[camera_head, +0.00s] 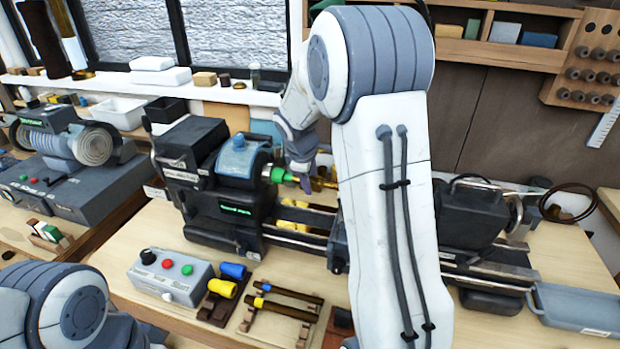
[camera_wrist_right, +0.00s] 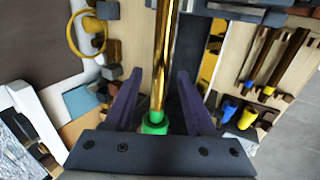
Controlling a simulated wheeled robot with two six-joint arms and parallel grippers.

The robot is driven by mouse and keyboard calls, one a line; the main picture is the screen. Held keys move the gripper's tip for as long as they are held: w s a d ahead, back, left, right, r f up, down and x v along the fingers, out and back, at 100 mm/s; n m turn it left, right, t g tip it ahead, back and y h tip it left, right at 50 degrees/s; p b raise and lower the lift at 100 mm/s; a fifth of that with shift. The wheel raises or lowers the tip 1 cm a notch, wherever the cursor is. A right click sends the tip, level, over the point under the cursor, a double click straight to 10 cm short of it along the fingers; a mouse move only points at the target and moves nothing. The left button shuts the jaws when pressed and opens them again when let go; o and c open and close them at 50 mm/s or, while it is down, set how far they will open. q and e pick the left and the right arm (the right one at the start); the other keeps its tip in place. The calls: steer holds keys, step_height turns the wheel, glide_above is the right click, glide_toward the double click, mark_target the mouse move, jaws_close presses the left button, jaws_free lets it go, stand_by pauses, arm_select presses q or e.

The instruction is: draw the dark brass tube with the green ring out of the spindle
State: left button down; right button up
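The brass tube (camera_wrist_right: 162,60) runs lengthwise between the fingers in the right wrist view, with the green ring (camera_wrist_right: 154,126) at its near end. In the head view the green ring (camera_head: 278,175) sits at the spindle mouth of the lathe headstock (camera_head: 238,190), and a short golden stretch of tube (camera_head: 322,184) shows beside my right gripper (camera_head: 304,172). My right gripper (camera_wrist_right: 158,100) is open, its dark fingers on either side of the tube with gaps visible. My left gripper is out of view; only part of my left arm shows at lower left.
A control box (camera_head: 170,276) with coloured buttons stands in front of the lathe. The tailstock (camera_head: 470,213) stands right; a grey tray (camera_head: 580,308) lies at lower right.

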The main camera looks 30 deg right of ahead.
mark_target(324, 182)
jaws_close()
steer(key=shift+s+d, duration=0.25)
steer(key=shift+s, duration=0.05)
steer(key=shift+s+d+p, duration=0.3)
steer(key=shift+s+d, duration=0.65)
steer(key=shift+s, duration=0.1)
steer(key=shift+r+p, duration=3.5)
steer(key=shift+r, duration=0.35)
steer(key=shift+f, duration=0.1)
